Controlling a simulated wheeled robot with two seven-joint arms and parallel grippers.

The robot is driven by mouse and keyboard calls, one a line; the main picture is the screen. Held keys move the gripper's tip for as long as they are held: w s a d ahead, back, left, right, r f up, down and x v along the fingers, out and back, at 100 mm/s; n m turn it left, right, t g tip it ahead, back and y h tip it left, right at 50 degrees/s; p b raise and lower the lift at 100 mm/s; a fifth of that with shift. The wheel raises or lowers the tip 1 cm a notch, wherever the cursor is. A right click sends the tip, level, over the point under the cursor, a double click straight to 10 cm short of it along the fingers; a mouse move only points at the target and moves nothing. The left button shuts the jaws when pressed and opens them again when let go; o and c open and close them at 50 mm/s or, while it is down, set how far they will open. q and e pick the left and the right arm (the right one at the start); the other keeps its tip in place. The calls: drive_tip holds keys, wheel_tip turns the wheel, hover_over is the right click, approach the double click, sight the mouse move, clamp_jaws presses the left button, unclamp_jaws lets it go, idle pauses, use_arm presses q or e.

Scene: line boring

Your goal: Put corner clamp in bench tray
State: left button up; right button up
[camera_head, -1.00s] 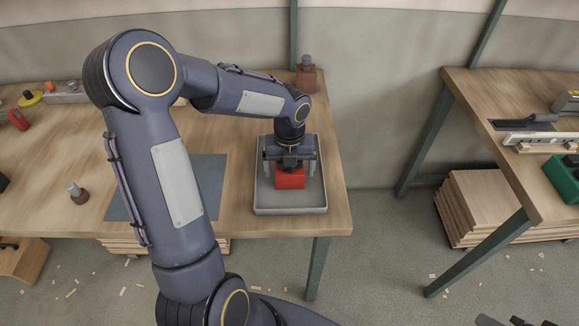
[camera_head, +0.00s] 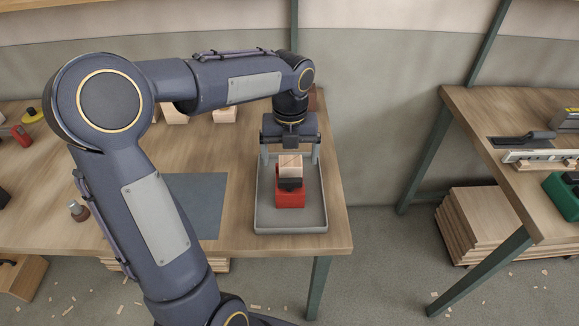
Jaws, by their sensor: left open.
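The corner clamp is a red block with a black part and a pale wooden top (camera_head: 290,194). It sits upright in the grey bench tray (camera_head: 262,222), near the tray's middle, in the head view. My left gripper (camera_head: 290,158) is open above and just behind the clamp. Its two fingers stand apart to either side, and it appears clear of the clamp. My right gripper is not in view.
The tray rests on the wooden bench near its right end, beside a blue-grey mat (camera_head: 205,200). A small knobbed piece (camera_head: 77,210) stands left of my arm. A second bench (camera_head: 500,110) with tools stands at the right, across a floor gap.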

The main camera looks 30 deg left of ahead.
use_arm(q)
drive_tip(key=s+d+n+t+h, duration=0.2)
drive_tip(key=s+n, duration=0.8)
drive_tip(key=n, duration=0.5)
drive_tip(key=s+d+n+t+h, duration=0.1)
drive_tip(key=s+d+n+t, duration=0.2)
drive_tip(key=s+n, duration=0.7)
drive_tip(key=shift+d+r+n+t+h, duration=0.35)
drive_tip(key=shift+d+n, duration=0.2)
drive_tip(key=shift+n, duration=2.65)
drive_tip(key=shift+s, duration=0.1)
